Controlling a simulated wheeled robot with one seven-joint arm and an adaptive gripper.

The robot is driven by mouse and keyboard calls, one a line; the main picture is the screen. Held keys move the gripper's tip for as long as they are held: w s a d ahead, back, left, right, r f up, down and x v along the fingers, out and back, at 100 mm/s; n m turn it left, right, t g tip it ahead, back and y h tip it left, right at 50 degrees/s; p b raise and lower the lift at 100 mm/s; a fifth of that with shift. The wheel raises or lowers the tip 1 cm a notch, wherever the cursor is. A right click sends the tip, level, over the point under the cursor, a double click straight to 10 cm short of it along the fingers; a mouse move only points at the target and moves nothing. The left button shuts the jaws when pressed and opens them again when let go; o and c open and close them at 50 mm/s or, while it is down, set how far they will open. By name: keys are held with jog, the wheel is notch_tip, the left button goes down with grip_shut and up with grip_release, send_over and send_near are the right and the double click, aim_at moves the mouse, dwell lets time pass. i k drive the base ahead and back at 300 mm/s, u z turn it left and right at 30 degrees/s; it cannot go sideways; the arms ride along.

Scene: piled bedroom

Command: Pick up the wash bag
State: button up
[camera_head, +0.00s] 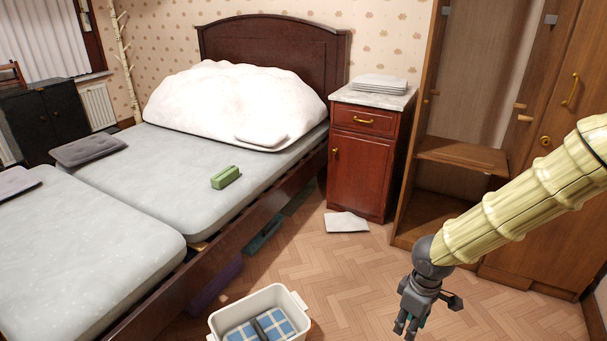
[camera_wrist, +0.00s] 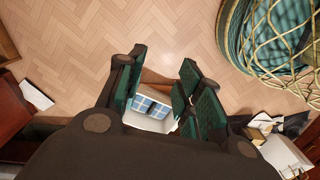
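A small green oblong item (camera_head: 225,177) with a raised strip along its top lies on the grey mattress; it looks like the wash bag, though I cannot be sure. It does not show clearly in the wrist view. My gripper (camera_head: 410,323) hangs low over the floor at the right, well apart from the green item. In the wrist view my gripper (camera_wrist: 160,85) has its green-padded fingers spread, with nothing between them.
A white bin (camera_head: 297,299) holding blue checked cloth stands on the floor at the front. The bed's wooden side rail (camera_head: 228,249), a red nightstand (camera_head: 360,170) and an open wardrobe (camera_head: 450,210) border the floor. A net-covered teal thing (camera_wrist: 270,35) is near my gripper.

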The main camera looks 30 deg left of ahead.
aim_at(226, 176)
jog(key=z, duration=0.4)
jog(key=i, duration=3)
jog(key=u, duration=2.3)
jog(key=i, duration=2.15)
jog(key=u, duration=1.35)
